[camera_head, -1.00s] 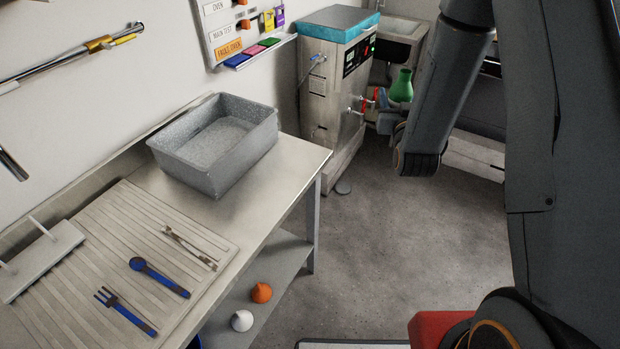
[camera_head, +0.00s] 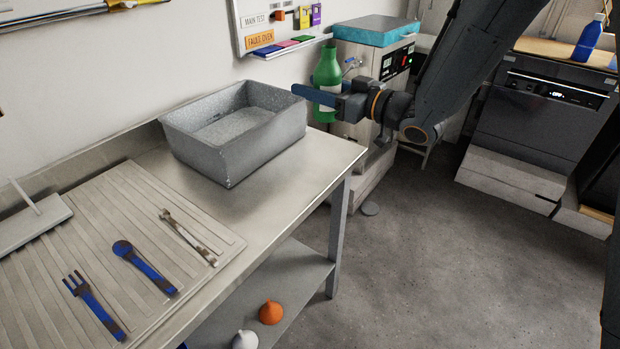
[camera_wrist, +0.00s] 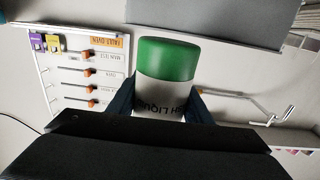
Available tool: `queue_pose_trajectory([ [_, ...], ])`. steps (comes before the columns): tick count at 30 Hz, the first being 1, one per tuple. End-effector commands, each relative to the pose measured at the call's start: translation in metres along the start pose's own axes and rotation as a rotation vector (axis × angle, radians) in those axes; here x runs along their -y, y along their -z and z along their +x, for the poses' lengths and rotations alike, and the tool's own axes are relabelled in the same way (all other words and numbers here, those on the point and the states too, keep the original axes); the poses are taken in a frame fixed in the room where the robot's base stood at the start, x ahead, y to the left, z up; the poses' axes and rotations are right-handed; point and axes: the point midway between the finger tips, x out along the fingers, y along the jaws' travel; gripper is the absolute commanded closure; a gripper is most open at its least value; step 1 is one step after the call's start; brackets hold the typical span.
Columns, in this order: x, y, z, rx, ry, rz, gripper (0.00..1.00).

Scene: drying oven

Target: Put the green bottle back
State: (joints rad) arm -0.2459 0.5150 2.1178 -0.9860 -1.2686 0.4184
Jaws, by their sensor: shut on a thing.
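The green bottle (camera_head: 327,69) is upright in my gripper (camera_head: 322,95), just right of and above the grey basin on the counter. My gripper is shut on the bottle, with one blue finger reaching across it to the left. In the wrist view the bottle (camera_wrist: 166,62) shows its green end and a white label with dark lettering, between the two fingers. The rest of the bottle there is hidden behind the dark gripper body.
A grey speckled basin (camera_head: 215,160) stands on the steel counter (camera_head: 318,158). A ribbed board (camera_head: 215,228) with a fork, a spoon and another utensil lies at the left. A teal-topped machine (camera_head: 375,30) stands behind the gripper. A blue bottle (camera_head: 589,38) stands far right. The floor at right is clear.

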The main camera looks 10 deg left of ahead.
Motion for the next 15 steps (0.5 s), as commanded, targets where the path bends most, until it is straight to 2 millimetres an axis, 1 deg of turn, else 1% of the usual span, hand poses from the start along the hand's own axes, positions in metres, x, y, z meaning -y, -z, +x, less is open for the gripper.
queue_pose_trajectory([
  [1,0.011,-0.008,0.008,-0.002,0.053,-0.004,0.84],
  [3,0.026,-0.011,0.015,-0.002,0.113,-0.003,0.84],
  [6,0.041,-0.015,0.020,-0.001,0.170,-0.002,0.84],
  [8,0.047,-0.016,0.022,0.000,0.192,-0.002,0.84],
  [11,0.051,-0.025,0.023,0.000,0.209,0.001,0.84],
  [15,0.052,-0.050,0.023,0.002,0.211,0.004,0.84],
])
